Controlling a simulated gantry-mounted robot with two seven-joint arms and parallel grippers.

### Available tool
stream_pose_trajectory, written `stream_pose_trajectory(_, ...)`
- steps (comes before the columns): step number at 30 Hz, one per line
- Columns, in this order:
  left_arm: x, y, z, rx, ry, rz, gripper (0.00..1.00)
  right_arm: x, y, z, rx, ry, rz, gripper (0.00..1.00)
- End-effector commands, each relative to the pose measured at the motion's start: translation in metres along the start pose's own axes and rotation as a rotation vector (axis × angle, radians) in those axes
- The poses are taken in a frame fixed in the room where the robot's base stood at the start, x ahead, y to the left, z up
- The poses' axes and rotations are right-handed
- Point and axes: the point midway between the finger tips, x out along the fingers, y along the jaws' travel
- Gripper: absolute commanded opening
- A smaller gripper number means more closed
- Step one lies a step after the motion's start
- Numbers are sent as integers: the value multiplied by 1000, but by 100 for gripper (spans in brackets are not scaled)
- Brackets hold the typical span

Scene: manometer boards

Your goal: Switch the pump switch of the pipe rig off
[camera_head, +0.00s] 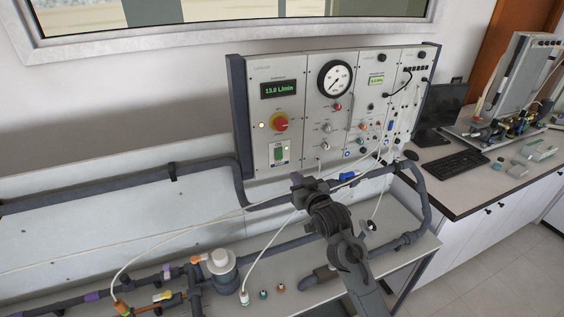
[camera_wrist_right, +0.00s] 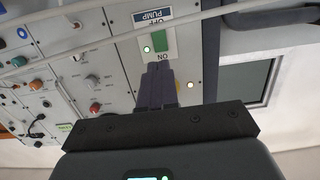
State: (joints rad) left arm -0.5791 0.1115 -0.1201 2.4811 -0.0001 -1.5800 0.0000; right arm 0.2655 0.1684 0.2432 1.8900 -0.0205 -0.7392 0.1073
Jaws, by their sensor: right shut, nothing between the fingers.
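The pump switch (camera_head: 279,154) is a green rocker at the lower left of the pipe rig's panel (camera_head: 308,110). In the right wrist view the green rocker (camera_wrist_right: 158,42) appears upside down, between the ON and OFF marks, with the PUMP label beyond OFF. A lit lamp (camera_wrist_right: 147,49) is beside it. My right gripper (camera_head: 297,179) is shut and empty, in front of the panel's lower left part. In the right wrist view its fingertips (camera_wrist_right: 158,66) point at the switch's ON end; whether they touch it I cannot tell. My left gripper is out of view.
A red-and-yellow knob (camera_head: 280,122) is above the switch, under a display (camera_head: 279,88) reading 13.0 L/min. A thin white hose (camera_head: 190,232) crosses before the rig. Grey pipes (camera_head: 120,186) run along the bench. A keyboard (camera_head: 455,164) lies on the right-hand counter.

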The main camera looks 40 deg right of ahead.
Motion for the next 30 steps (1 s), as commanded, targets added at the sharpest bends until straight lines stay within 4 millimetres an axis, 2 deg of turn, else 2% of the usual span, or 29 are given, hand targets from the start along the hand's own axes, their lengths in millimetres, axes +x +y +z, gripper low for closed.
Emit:
stream_pose_trajectory(9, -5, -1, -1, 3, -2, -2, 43, 58, 0, -2, -1, -1, 1, 0)
stream_pose_trajectory(15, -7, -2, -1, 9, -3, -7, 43, 90, 0, -2, 0, 0, 1, 0)
stream_pose_trajectory(22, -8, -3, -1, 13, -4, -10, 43, 112, 0, -1, 0, -1, 0, 0)
stream_pose_trajectory(30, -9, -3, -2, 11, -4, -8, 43, 120, 0, 0, -1, 0, 0, 0)
